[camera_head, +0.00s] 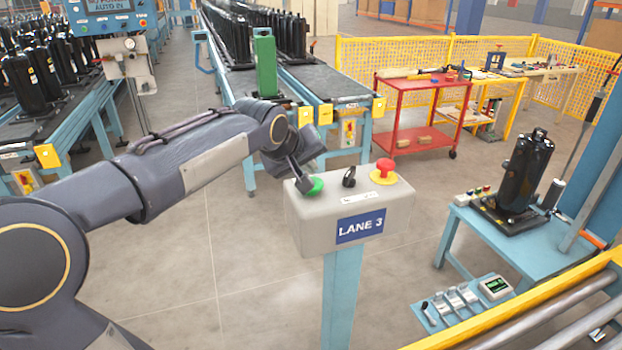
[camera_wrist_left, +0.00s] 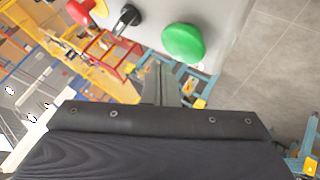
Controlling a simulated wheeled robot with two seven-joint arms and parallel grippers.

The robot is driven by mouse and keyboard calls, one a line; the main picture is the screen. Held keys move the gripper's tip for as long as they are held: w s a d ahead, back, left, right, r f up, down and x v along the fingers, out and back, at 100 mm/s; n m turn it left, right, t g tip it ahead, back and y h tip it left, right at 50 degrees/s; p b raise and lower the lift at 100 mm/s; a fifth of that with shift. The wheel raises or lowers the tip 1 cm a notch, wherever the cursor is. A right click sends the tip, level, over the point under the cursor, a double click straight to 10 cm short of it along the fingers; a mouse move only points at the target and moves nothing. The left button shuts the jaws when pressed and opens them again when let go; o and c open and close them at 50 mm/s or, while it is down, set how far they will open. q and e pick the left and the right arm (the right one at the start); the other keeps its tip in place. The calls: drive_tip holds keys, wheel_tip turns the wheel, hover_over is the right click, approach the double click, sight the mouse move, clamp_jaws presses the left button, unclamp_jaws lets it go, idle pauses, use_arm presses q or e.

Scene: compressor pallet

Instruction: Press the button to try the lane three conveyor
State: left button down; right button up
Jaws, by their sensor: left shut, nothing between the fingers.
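The grey LANE 3 control box (camera_head: 350,215) stands on a blue post. On its top are a green button (camera_head: 314,187), a black selector switch (camera_head: 349,177) and a red mushroom button on a yellow ring (camera_head: 383,172). My left gripper (camera_head: 303,184) is shut and empty, with its tip close beside the green button; I cannot tell if it touches. In the left wrist view, the green button (camera_wrist_left: 184,43) lies just beyond the shut fingers (camera_wrist_left: 162,80), with the black switch (camera_wrist_left: 126,19) and red button (camera_wrist_left: 80,11) to its left. My right gripper is not in view.
Conveyors with black compressors (camera_head: 232,35) stand behind the box. A red cart (camera_head: 410,118) is behind to the right. A blue bench (camera_head: 480,228) with one black compressor (camera_head: 524,170) stands at the right, near a yellow rail (camera_head: 520,308). Open floor (camera_head: 190,260) lies left of the post.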

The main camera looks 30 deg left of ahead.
use_arm(q)
drive_tip(key=shift+r+p, duration=1.5)
drive_tip(key=shift+r, duration=0.7)
